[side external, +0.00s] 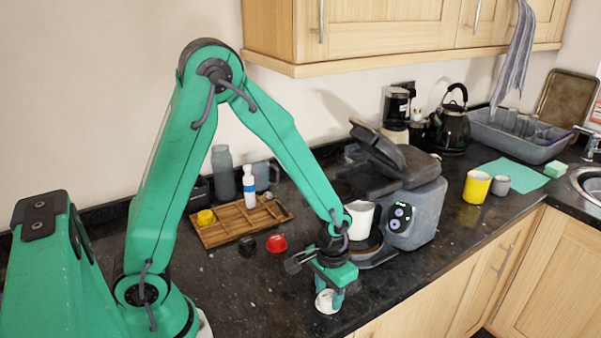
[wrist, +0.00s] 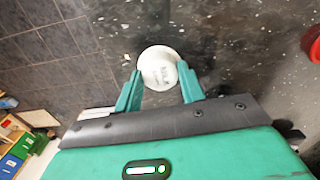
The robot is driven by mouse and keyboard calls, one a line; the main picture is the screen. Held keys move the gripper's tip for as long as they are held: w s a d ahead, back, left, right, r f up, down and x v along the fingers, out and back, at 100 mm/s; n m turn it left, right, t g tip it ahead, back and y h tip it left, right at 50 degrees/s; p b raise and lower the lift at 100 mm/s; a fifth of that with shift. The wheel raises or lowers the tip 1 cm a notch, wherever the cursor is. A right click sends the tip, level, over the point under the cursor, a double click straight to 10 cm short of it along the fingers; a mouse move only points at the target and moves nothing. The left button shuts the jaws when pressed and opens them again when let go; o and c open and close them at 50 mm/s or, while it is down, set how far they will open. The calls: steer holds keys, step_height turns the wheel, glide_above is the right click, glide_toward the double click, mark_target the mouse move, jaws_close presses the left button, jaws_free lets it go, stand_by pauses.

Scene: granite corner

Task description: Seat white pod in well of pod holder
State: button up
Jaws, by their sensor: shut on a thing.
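The white pod (side external: 326,302) is between the fingers of my gripper (side external: 331,289), low at the front of the dark counter. I cannot tell whether the pod touches the counter. The grey coffee machine (side external: 424,212) stands right of and behind my gripper, its dark lid (side external: 378,150) raised. The pod holder and its well cannot be made out clearly inside the machine.
A white mug (side external: 360,217) stands at the machine's front. A red pod (side external: 276,242) and a black pod (side external: 247,245) lie left of my gripper. Behind them is a wooden tray (side external: 222,234) with a yellow pod (side external: 206,216) and a bottle (side external: 248,186). A yellow mug (side external: 476,186) stands right.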

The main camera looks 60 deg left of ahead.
mark_target(329, 297)
steer(key=shift+r, duration=0.1)
steer(key=shift+r, duration=0.7)
step_height(329, 297, up, 3)
steer(key=shift+d+f, duration=0.1)
steer(key=shift+d, duration=0.05)
steer(key=s+d+r, duration=0.6)
steer(key=s+d, duration=0.1)
steer(key=d, duration=0.1)
steer(key=shift+s+d+r, duration=0.3)
